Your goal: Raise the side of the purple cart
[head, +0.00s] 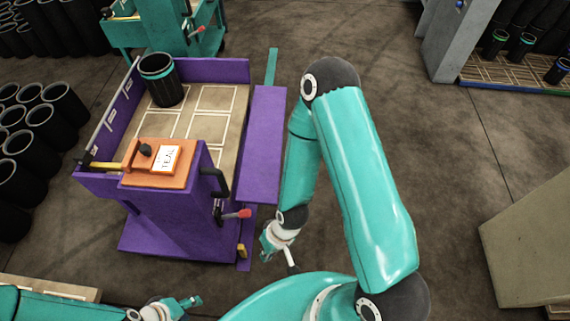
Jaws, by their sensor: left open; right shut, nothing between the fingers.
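The purple cart (165,222) stands left of centre in the head view. Its side panel (266,145) lies folded outward along the right edge of the cart bed. A red-tipped lever (237,214) sticks out from the cart's near right corner, below a black handle (216,183). My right gripper (281,256) is shut and empty, low beside the panel's near end and right of the lever, apart from both as far as I can tell. My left gripper (188,303) is open and empty at the bottom edge, in front of the cart.
A black sleeve with a teal band (161,82) stands in the cart bed. Black sleeves (40,125) stand at left, a teal cart (125,32) behind. Floor (450,150) at right is clear.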

